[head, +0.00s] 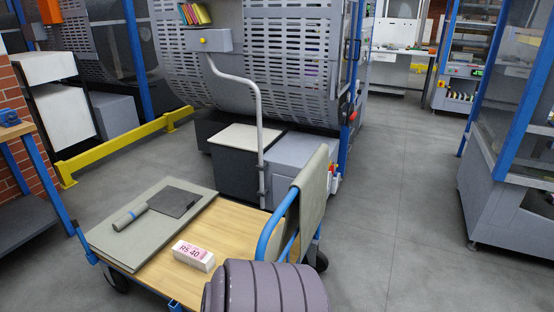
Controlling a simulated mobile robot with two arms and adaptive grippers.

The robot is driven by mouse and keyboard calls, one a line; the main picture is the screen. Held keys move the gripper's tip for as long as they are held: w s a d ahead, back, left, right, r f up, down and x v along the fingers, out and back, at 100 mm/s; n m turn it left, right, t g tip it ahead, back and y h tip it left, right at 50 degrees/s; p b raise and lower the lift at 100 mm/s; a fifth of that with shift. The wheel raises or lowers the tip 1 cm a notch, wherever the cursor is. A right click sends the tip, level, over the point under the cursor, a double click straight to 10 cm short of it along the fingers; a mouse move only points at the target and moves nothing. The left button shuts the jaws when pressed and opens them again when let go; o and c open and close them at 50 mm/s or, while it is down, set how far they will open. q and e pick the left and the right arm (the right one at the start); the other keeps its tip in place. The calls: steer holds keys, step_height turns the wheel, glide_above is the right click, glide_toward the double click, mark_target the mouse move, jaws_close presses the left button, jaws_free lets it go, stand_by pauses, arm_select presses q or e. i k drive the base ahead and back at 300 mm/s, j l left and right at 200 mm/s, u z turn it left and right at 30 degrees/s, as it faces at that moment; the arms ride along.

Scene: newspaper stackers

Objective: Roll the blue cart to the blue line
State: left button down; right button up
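The blue cart (230,226) stands in the lower left and middle of the head view. It has a wooden deck, a blue frame and dark wheels. Its blue push handle (268,238) rises at the right end, with a grey-green cloth (314,190) draped over it. A grey-green board (112,236), a dark flat sheet (176,202), a small grey cylinder (130,216) and a white box with pink print (193,255) lie on the deck. No blue line shows on the visible floor. Neither gripper is in view.
A large grey perforated drum machine (250,60) stands behind the cart, with low cabinets (301,153) near it. A yellow floor rail (120,145) runs at the left. A blue-framed machine (505,200) stands at the right. The grey floor (400,220) between is clear.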

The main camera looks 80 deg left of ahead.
mark_target(141, 251)
steer(key=u, duration=2.4)
steer(key=z, duration=0.25)
